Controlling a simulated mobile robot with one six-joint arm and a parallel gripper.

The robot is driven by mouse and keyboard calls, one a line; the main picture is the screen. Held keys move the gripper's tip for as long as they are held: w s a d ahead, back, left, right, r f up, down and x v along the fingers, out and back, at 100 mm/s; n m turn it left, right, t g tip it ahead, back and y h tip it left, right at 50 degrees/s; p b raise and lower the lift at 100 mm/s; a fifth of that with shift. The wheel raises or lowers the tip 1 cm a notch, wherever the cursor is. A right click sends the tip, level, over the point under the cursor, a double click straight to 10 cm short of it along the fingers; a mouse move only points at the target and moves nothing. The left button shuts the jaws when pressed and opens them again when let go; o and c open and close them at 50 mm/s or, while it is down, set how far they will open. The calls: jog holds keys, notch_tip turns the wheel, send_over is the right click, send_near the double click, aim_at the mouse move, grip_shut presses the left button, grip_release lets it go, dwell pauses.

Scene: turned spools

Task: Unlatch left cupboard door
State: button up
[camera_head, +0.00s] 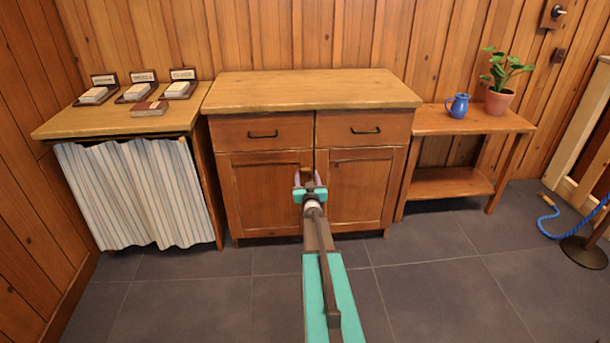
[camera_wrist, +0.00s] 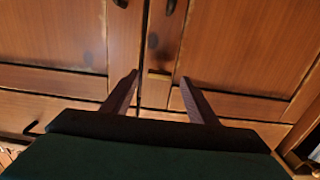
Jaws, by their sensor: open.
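The wooden cupboard (camera_head: 312,90) has two drawers above two panelled doors. The left door (camera_head: 258,195) and right door (camera_head: 362,188) look closed. My gripper (camera_head: 308,178) is in front of the seam between the doors, near their top. The wrist view appears upside down, with the left door (camera_wrist: 245,50) at right. In the head view my gripper partly hides the latch.
A table (camera_head: 75,123) with card boxes and a striped curtain (camera_head: 140,195) stands left. A low bench (camera_head: 470,122) with a blue jug (camera_head: 458,106) and potted plant (camera_head: 499,100) stands right. A blue rope (camera_head: 550,228) hangs far right. The tiled floor in front is clear.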

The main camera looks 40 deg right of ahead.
jog(key=shift+x, duration=1.4)
